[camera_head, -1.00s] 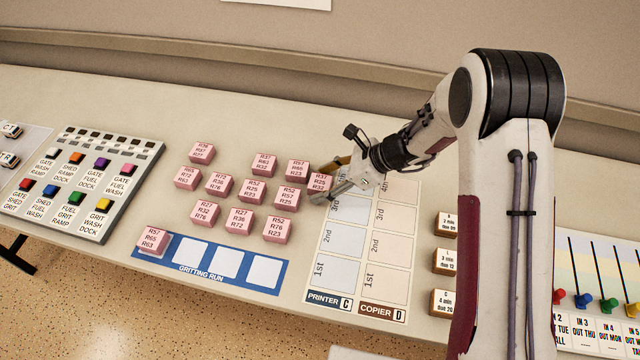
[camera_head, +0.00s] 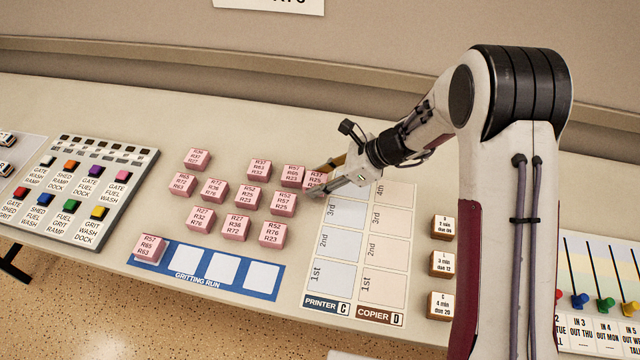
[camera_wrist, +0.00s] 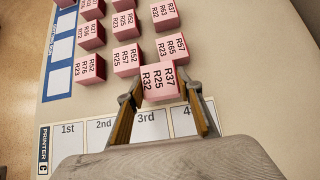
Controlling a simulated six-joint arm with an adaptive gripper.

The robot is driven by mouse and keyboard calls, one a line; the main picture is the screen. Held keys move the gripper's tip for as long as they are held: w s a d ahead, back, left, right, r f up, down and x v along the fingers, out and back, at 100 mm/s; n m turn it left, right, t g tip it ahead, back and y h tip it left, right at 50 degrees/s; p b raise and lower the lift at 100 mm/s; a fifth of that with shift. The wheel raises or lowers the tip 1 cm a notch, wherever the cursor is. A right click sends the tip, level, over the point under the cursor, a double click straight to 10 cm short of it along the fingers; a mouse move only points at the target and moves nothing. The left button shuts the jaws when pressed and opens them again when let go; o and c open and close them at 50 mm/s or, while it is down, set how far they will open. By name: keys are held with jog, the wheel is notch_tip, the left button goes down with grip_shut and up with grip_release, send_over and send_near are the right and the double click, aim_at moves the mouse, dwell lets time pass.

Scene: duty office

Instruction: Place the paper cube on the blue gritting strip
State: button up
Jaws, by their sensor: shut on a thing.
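My gripper (camera_head: 318,184) is shut on a pink paper cube (camera_head: 314,177) marked R37, R25, R32, at the right end of the cube rows. In the wrist view, the cube (camera_wrist: 160,84) sits between the two fingers (camera_wrist: 162,100). It appears held slightly above the table. The blue gritting strip (camera_head: 205,281) lies at the table's front, left of my gripper. One pink cube (camera_head: 149,248) sits on its leftmost square; the other three white squares are bare. Part of the strip also shows in the wrist view (camera_wrist: 48,88).
Several other pink cubes (camera_head: 235,227) stand in rows between my gripper and the strip. The printer and copier card (camera_head: 352,300) lies beneath and in front of my gripper. Small brown blocks (camera_head: 441,263) stand to its right. A button board (camera_head: 82,190) lies at the left.

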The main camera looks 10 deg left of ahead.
aim_at(319, 181)
jog(key=shift+r, duration=3.7)
jog(key=shift+a, duration=0.15)
jog(key=s+a, duration=2.4)
jog(key=shift+s, duration=0.2)
jog(key=shift+a, duration=0.1)
jog(key=shift+f, duration=3.05)
